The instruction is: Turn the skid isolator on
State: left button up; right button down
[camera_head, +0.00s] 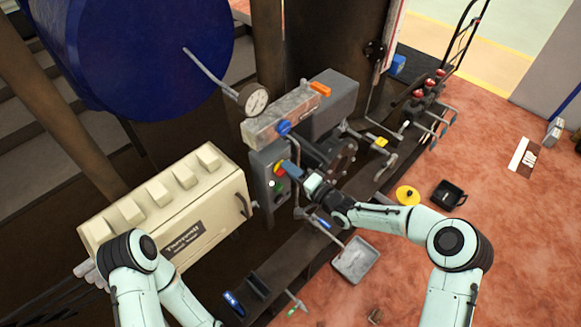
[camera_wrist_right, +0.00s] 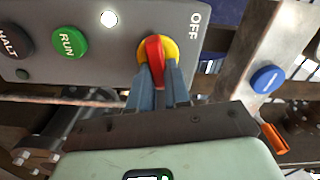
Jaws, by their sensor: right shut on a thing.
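The skid isolator (camera_wrist_right: 153,58) is a red handle on a yellow disc, set in a grey control panel (camera_wrist_right: 120,45). In the right wrist view, the handle stands nearly upright, with the word OFF to its upper right. My right gripper (camera_wrist_right: 157,84) has its blue-grey fingers shut on the red handle. The fingers hide its lower part. In the head view, the isolator (camera_head: 278,168) shows on the panel's upper part, with my right gripper (camera_head: 290,169) against it. My left gripper is out of view; only the left arm shows at the lower left.
A green RUN button (camera_wrist_right: 70,43), a HALT button (camera_wrist_right: 14,41) and a white lamp (camera_wrist_right: 109,18) share the panel. A cream cabinet (camera_head: 170,205) stands left of it in the head view. A gauge (camera_head: 254,99) and a blue knob (camera_head: 284,128) sit above. Pipes surround the panel.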

jog(key=shift+f+m+p, duration=0.15)
jog(key=shift+m+p, duration=0.2)
jog(key=shift+m, duration=0.95)
jog(key=c, duration=1.1)
grip_release()
jog(key=v, duration=1.3)
jog(key=shift+s+d, duration=0.15)
